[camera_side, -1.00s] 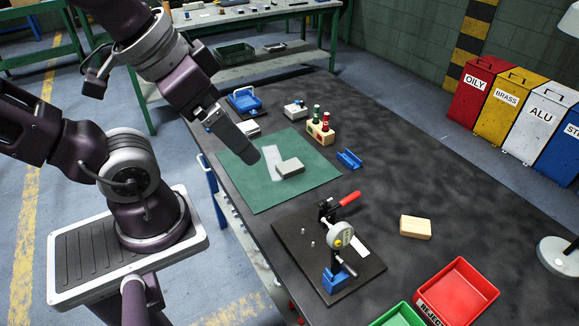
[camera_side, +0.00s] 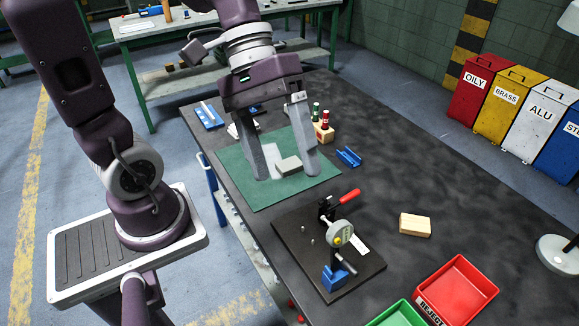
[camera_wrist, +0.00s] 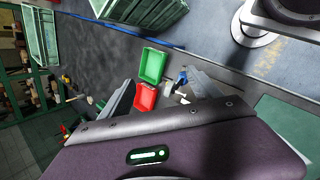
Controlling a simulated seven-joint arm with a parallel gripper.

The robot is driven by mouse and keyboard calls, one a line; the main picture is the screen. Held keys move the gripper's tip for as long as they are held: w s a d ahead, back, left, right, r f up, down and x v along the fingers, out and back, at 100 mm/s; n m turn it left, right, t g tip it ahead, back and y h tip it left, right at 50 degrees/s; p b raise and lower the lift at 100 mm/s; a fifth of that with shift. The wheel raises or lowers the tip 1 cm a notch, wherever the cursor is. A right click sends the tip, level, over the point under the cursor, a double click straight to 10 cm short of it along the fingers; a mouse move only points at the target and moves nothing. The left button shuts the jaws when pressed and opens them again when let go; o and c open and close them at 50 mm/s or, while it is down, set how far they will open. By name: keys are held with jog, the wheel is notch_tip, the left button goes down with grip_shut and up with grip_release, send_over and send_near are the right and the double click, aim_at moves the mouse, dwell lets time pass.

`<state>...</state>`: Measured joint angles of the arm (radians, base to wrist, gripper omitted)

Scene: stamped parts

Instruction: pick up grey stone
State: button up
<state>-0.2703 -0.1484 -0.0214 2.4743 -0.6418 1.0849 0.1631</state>
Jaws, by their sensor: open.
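The grey stone (camera_side: 289,165) is a small pale grey block lying on the green mat (camera_side: 252,195). My gripper (camera_side: 286,175) is open and empty, pointing down over the mat with its two fingers wide apart. In the side view the stone appears between the fingertips, nearer the right finger. I cannot tell the exact height of the fingertips or whether either touches the mat. In the wrist view my gripper's fingers show at both sides, and the stone is not seen there.
A dial gauge stand (camera_side: 340,238) on a dark plate is in front. A tan block (camera_side: 415,225) and a red tray (camera_side: 457,290) lie to the right. A wooden holder with bottles (camera_side: 324,132) and a blue bracket (camera_side: 349,156) stand close behind the gripper's right finger.

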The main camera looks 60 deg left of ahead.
jog(key=w+a+f+n+t+h, duration=0.1)
jog(key=w+a+n+t+h, duration=0.1)
jog(key=w+n+h, duration=0.7)
jog(key=n+t+y, duration=1.1)
jog(key=n+t, duration=0.2)
jog(key=n, duration=0.5)
send_over(296, 161)
jog(key=s+d, duration=0.3)
jog(key=d, duration=0.1)
notch_tip(296, 161, down, 22)
jog(key=r, duration=0.1)
jog(key=s+a+f+n+y, duration=0.1)
jog(key=f, duration=0.2)
jog(key=s+a+f+n+y, duration=0.1)
jog(key=a+f+y, duration=0.1)
jog(key=f, duration=0.1)
jog(key=s+a+f+n+g+y, duration=0.1)
jog(key=s+a+f, duration=0.1)
jog(key=f, duration=0.1)
jog(key=x, duration=0.6)
jog(key=shift+w+d, duration=0.2)
jog(key=shift+d, duration=0.1)
jog(key=shift+w, duration=0.1)
grip_shut()
